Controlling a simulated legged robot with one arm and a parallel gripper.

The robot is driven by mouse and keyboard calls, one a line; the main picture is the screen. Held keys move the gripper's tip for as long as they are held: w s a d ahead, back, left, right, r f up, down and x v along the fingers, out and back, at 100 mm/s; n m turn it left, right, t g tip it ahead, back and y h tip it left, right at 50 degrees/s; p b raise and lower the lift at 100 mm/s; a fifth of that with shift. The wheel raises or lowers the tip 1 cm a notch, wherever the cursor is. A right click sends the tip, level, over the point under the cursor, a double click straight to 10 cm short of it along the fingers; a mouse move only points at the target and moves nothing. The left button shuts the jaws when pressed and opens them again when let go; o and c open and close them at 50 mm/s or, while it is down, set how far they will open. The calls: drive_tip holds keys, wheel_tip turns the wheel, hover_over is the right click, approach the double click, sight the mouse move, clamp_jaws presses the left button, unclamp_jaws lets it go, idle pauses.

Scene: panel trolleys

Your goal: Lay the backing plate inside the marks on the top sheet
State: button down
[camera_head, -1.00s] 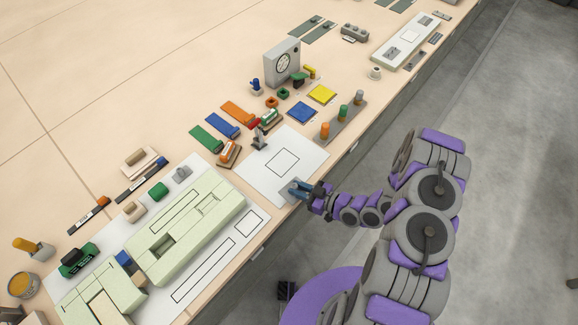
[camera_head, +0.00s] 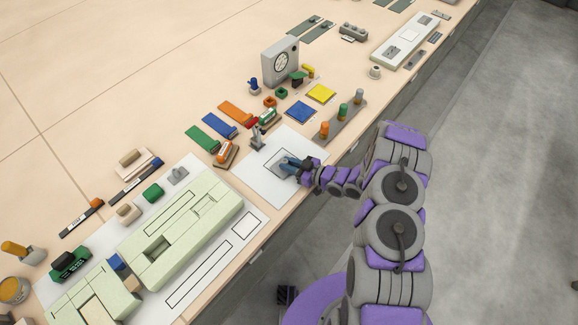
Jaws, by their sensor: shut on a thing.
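The white top sheet (camera_head: 262,181) lies flat near the table's front edge, with a thin black rectangle marked at its middle. My gripper (camera_head: 290,165) is over this marked area, reaching in from the right. It is shut on a small blue-grey plate (camera_head: 283,168), which I take to be the backing plate. The plate and fingers cover much of the marked rectangle. I cannot tell whether the plate touches the sheet or lies fully inside the marks.
A grey upright clamp-like piece (camera_head: 257,138) stands at the sheet's far edge. An orange-topped block (camera_head: 225,153) is to its left. A rack with coloured pegs (camera_head: 342,115) lies to the right. A pale green panel (camera_head: 185,230) fills the left front.

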drive_tip(key=shift+f, duration=0.25)
drive_tip(key=c, duration=1)
unclamp_jaws()
drive_tip(key=shift+o, duration=0.2)
drive_tip(key=shift+f+b, duration=0.1)
drive_tip(key=shift+b, duration=0.2)
